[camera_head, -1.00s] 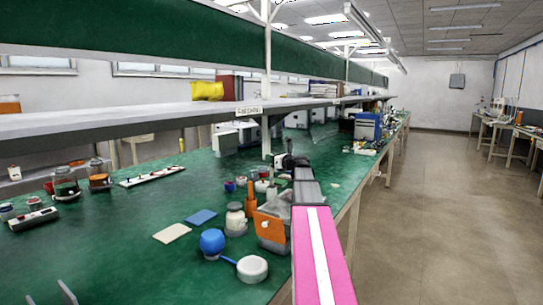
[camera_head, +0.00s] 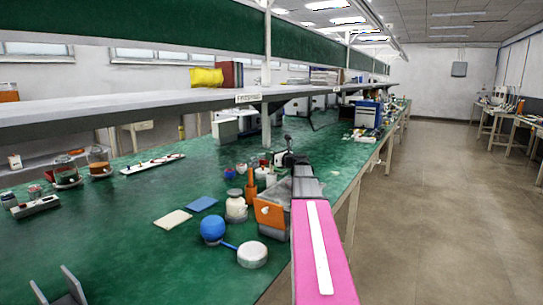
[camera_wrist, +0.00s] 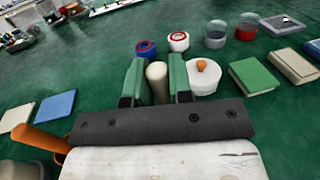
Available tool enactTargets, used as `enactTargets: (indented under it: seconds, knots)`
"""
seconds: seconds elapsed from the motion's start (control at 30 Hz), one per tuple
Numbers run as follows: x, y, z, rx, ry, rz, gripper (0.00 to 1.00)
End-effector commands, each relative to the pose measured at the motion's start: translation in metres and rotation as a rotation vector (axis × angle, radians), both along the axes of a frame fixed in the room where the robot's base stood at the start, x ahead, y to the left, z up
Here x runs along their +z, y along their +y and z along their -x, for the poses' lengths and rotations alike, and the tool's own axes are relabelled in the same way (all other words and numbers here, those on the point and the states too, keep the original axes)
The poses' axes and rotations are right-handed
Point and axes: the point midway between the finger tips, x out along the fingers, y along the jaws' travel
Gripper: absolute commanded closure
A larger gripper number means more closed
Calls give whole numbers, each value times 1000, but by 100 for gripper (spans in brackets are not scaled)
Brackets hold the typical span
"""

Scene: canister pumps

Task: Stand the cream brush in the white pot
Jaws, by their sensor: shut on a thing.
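My gripper (camera_wrist: 157,84) has its two green fingers closed on the sides of the cream brush (camera_wrist: 157,76). Only a rounded, upper cream part of the brush shows between them; the rest is hidden. The white pot (camera_wrist: 178,42), open with a dark red inside, stands on the green bench just beyond the right fingertip in the wrist view, apart from the brush. In the head view the white pot (camera_head: 242,169) is small, left of my gripper (camera_head: 288,157), and the brush cannot be made out.
A blue pot (camera_wrist: 146,50) stands left of the white pot. A white lidded jar with an orange knob (camera_wrist: 202,76) is close to the right finger. Green and beige boxes lie further right. An orange bottle (camera_head: 251,187) stands nearby. The bench's left middle is mostly clear.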

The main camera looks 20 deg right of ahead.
Motion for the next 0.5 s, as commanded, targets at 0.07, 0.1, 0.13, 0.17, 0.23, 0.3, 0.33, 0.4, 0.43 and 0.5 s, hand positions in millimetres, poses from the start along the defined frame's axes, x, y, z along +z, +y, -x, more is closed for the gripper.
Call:
enactTargets:
  seconds: [0.07,0.1,0.13,0.17,0.23,0.3,0.33,0.4,0.43,0.5]
  knots:
    - [0,0,0,0,0,0,100]
    - [0,0,0,0,0,0,100]
    - [0,0,0,0,0,0,100]
    - [0,0,0,0,0,0,100]
    - [0,0,0,0,0,0,73]
    - [0,0,0,0,0,0,50]
    - [0,0,0,0,0,0,50]
    - [0,0,0,0,0,0,50]
    - [0,0,0,0,0,0,50]
    - [0,0,0,0,0,0,50]
